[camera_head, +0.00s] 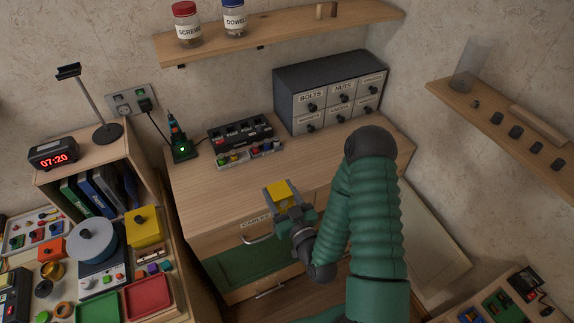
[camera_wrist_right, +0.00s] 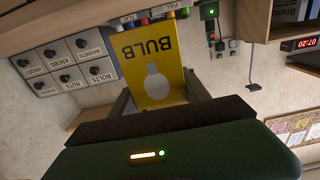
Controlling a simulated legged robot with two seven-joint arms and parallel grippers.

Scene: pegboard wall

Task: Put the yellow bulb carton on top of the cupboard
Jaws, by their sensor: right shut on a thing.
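The yellow bulb carton (camera_head: 281,190) is between the fingers of my right gripper (camera_head: 284,203), near the front edge of the wooden worktop and above the drawer labelled CABLES. In the right wrist view the carton (camera_wrist_right: 152,70) shows the word BULB and a bulb picture, upside down, with the gripper's fingers (camera_wrist_right: 160,100) at its sides. The gripper is shut on it. A wooden unit (camera_head: 75,172) with an open front holding binders stands at the left; I cannot tell whether it is the cupboard. My left gripper is not in view.
On the worktop (camera_head: 215,185) stand a grey drawer cabinet (camera_head: 330,90), a rack of small coloured parts (camera_head: 240,140) and a green-lit tool stand (camera_head: 183,150). A clock (camera_head: 53,152) and a lamp-like stand (camera_head: 107,132) occupy the left unit's top. The worktop's front left is clear.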

